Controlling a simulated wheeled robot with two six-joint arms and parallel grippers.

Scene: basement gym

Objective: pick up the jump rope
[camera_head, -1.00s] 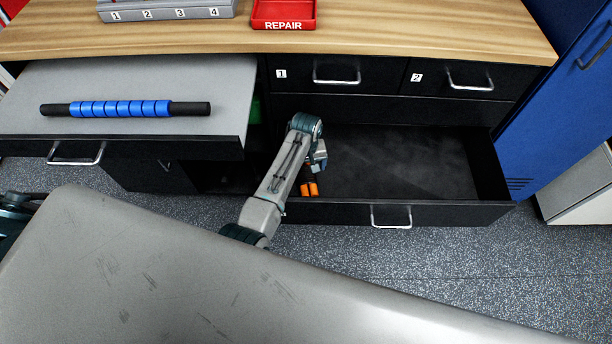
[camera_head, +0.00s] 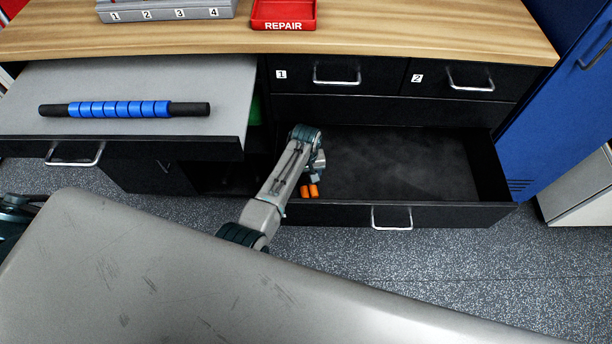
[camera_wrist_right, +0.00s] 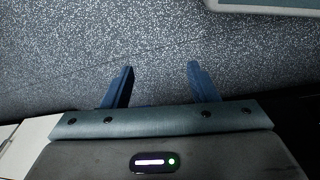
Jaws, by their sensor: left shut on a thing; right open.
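The jump rope (camera_head: 309,191) shows as two short orange handle ends at the left front of the open lower drawer (camera_head: 440,213). The rest of it is hidden by my left arm and gripper. My left gripper (camera_head: 318,176) reaches down into the drawer, right at the handles, and is shut on the jump rope; its fingertips are small and partly hidden. My right gripper (camera_wrist_right: 159,72) shows in the right wrist view, open and empty, with two dark blue fingers apart above the speckled floor.
A blue massage roller (camera_head: 125,109) lies on the grey pull-out surface (camera_head: 200,80) at left. A red REPAIR tray (camera_head: 284,14) and a grey numbered rack (camera_head: 170,12) stand on the wooden top. A blue locker (camera_head: 560,100) is at right. The drawer's middle and right are bare.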

